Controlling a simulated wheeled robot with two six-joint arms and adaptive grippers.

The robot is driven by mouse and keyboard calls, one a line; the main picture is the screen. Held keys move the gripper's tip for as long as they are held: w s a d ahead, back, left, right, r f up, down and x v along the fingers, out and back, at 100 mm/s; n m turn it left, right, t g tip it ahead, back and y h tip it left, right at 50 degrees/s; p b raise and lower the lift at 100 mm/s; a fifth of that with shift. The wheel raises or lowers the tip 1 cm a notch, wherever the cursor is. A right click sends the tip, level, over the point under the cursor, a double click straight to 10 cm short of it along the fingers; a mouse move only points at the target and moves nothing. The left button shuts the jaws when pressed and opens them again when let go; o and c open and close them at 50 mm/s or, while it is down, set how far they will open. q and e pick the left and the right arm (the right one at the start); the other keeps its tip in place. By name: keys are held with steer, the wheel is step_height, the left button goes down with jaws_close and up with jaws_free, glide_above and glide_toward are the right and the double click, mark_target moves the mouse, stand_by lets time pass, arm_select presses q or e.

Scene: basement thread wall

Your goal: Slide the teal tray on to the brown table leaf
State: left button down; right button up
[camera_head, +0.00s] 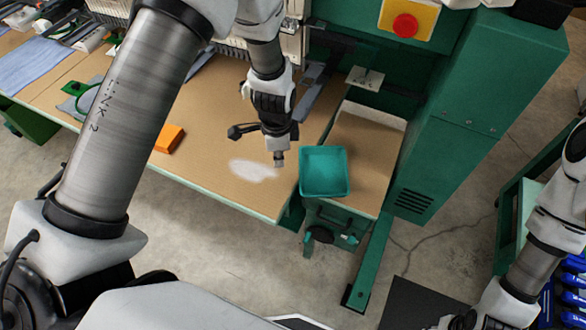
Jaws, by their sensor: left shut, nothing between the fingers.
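The teal tray (324,173) is a shallow, empty, square tray. It sits at the left side of the small brown surface (368,155) beside the green machine column. Its left edge is near the seam with the larger brown tabletop (225,135); I cannot tell whether it overhangs that seam. Both surfaces look brown. My left gripper (279,162) points down just left of the tray, over the large tabletop. It is shut and empty, with a small gap between it and the tray in the picture. My right arm shows at the right edge, but its gripper is out of view.
An orange block (169,138) lies on the large tabletop, left of a white patch (252,170). The green machine column (458,110), with a red button (405,25) on a yellow box, stands right of the small surface. Concrete floor (220,250) lies in front.

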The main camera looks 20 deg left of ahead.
mark_target(295, 178)
arm_select(q)
step_height(295, 178, down, 6)
steer(key=shift+d+r+p, duration=0.1)
steer(key=shift+p, duration=0.6)
steer(key=w+d+p, duration=0.1)
steer(key=d+f, duration=0.1)
steer(key=shift+w+d+p, duration=0.35)
steer(key=shift+p, duration=0.05)
steer(key=shift+w+d, duration=0.1)
steer(key=shift+d, duration=0.35)
steer(key=shift+a, duration=0.1)
